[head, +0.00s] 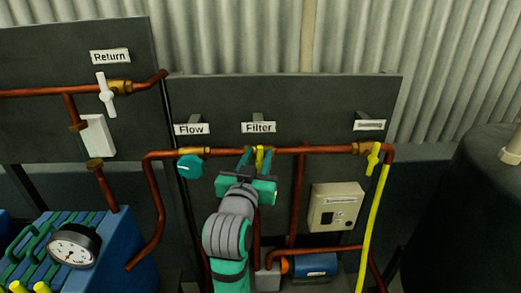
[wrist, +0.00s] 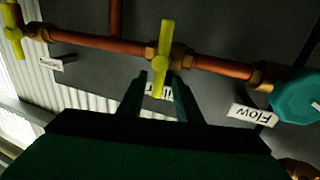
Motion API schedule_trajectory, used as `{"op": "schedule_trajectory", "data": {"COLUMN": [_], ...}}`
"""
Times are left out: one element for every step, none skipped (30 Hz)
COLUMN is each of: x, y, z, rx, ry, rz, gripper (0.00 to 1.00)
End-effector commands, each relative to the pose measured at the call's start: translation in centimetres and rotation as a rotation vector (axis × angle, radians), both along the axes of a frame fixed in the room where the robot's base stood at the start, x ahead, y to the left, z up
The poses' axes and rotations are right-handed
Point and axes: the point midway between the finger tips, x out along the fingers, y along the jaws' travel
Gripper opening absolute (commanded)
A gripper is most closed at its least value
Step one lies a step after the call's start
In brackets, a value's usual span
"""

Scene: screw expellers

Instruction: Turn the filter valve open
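The filter valve's yellow handle (head: 260,156) sits on the copper pipe under the "Filter" label (head: 258,127). The handle also shows in the wrist view (wrist: 165,42), where it lies across the pipe, slightly tilted. My gripper (head: 258,153) is in front of this valve, its two teal fingers apart on either side of the handle in the head view. In the wrist view my gripper (wrist: 159,76) is open, with the handle's near end between the fingers and gaps on both sides. I cannot tell how deep the fingers reach around it.
A teal flow knob (head: 190,166) is left of the filter valve on the same pipe (head: 325,149). Another yellow valve handle (head: 373,158) is to the right, above a yellow hose (head: 372,230). A beige box (head: 336,206) hangs below the pipe. A white return valve (head: 105,95) is at upper left.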

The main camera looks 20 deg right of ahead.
Motion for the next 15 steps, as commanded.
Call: {"op": "schedule_trajectory", "data": {"x": [0.16, 0.24, 0.32, 0.38, 0.42, 0.45, 0.46, 0.46, 0.46, 0.45, 0.45, 0.44, 0.43, 0.42, 0.4], "y": [-0.3, -0.42, -0.57, -0.66, -0.74, -0.84, -0.9, -0.96, -1.01, -1.04, -1.06, -1.08, -1.09, -1.11, -1.18], "z": [-0.01, -0.01, -0.03, -0.04, -0.04, -0.04, -0.04, -0.04, -0.04, -0.04, -0.04, -0.04, -0.04, -0.04, -0.04], "rx": [0.0, 0.0, 0.001, 0.001, 0.001, 0.001, 0.0, 0.0, 0.0, 0.0, 0.0, 0.0, 0.0, 0.0, 0.0], "ry": [0.0, 0.0, 0.001, 0.001, 0.001, 0.001, 0.0, 0.0, 0.0, 0.0, 0.0, 0.0, 0.0, 0.0, 0.0], "rz": [-0.001, -0.001, -0.001, -0.001, -0.001, -0.001, -0.002, -0.002, -0.003, -0.003, -0.004, -0.004, -0.004, -0.005, -0.006], "gripper": [0.31, 0.31, 0.31, 0.31, 0.31, 0.31, 0.31, 0.31, 0.31, 0.31, 0.31, 0.31, 0.31, 0.31, 0.27]}}
